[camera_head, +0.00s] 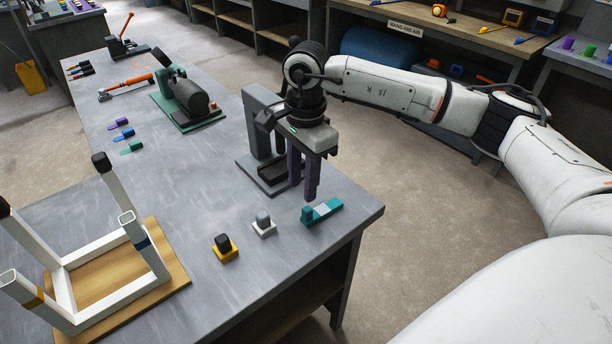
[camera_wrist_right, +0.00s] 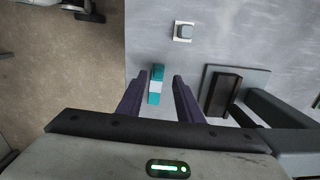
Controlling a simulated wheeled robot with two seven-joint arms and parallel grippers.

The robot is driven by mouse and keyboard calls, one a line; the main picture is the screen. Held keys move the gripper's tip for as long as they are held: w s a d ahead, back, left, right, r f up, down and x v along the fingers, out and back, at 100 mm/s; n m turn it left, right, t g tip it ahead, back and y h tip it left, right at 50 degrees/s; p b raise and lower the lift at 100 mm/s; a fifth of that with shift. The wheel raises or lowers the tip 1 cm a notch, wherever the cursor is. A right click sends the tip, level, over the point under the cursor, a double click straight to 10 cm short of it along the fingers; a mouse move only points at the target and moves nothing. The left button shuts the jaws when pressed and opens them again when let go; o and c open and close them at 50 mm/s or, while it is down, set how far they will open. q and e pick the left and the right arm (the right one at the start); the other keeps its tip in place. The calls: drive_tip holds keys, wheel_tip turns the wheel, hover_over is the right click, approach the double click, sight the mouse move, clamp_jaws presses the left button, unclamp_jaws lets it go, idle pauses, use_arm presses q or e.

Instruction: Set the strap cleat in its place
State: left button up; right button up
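A small teal block with a pale middle section (camera_head: 322,212), which looks like the strap cleat, lies on the grey workbench (camera_head: 190,245) near its right corner. It also shows in the right wrist view (camera_wrist_right: 155,86), between and beyond the two purple fingers. My right gripper (camera_head: 303,190) points down just above and behind the block. Its fingers are apart with nothing held between them, as the right wrist view (camera_wrist_right: 159,76) shows. An upturned white chair frame (camera_head: 110,302) stands on a wooden board at the left. My left gripper is not in view.
A grey press-like stand (camera_head: 258,125) is close beside my right gripper. A dark cap on a yellow base (camera_head: 225,248) and a grey cap on a white base (camera_head: 264,224) sit nearby. A green machine (camera_head: 183,100) stands farther back. The bench middle is clear.

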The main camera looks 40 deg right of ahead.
sight(308, 209)
drive_tip(key=shift+d, duration=0.7)
drive_tip(key=shift+f, duration=0.55)
wheel_tip(308, 209, down, 6)
drive_tip(key=b, duration=0.3)
drive_tip(key=shift+a+f, duration=0.1)
drive_tip(key=shift+f, duration=0.25)
drive_tip(key=shift+c, duration=0.5)
clamp_jaws()
